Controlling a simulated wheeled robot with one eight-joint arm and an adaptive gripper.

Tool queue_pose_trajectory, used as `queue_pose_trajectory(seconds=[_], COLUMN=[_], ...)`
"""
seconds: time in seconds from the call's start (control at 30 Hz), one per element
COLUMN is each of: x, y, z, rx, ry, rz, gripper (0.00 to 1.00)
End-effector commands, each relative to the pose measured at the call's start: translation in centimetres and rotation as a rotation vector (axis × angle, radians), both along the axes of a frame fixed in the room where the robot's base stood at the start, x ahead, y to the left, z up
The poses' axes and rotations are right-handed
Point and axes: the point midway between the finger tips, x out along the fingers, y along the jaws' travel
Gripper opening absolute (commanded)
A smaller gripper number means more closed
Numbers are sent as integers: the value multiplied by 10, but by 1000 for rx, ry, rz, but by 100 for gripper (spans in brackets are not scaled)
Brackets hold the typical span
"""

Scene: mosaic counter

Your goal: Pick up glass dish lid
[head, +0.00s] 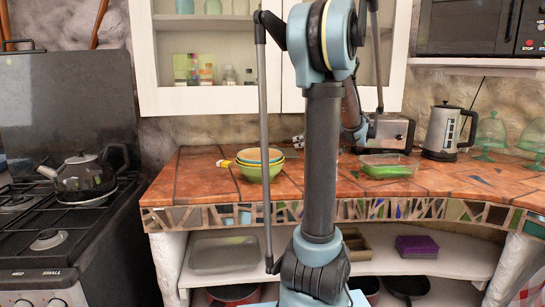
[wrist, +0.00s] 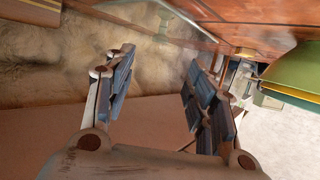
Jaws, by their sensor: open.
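A clear glass dish (head: 388,168) with a green inside sits on the counter, right of my arm in the head view. I cannot make out for certain whether a glass lid lies on it. In the wrist view a clear, glassy edge (wrist: 212,28) shows at the top on the reddish tiles; it may be the lid. My gripper (wrist: 157,68) is open, its two dark-padded fingers apart with nothing between them. In the head view my arm hides most of the gripper.
Stacked bowls (head: 259,160) stand left of my arm; a green bowl (wrist: 300,78) is at the wrist view's right. A toaster (head: 385,133), a kettle (head: 444,132) and glass stands (head: 490,136) are at the back right. The tiled counter (head: 440,185) has free room in front.

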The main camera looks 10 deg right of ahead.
Motion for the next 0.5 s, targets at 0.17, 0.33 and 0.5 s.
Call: queue_pose_trajectory(seconds=[0.17,0.33,0.5], x=[18,36,52], y=[20,37,53], z=[-10,-19,-27], rx=[0,0,0], ry=[0,0,0], rz=[4,4,4], gripper=[51,51,51])
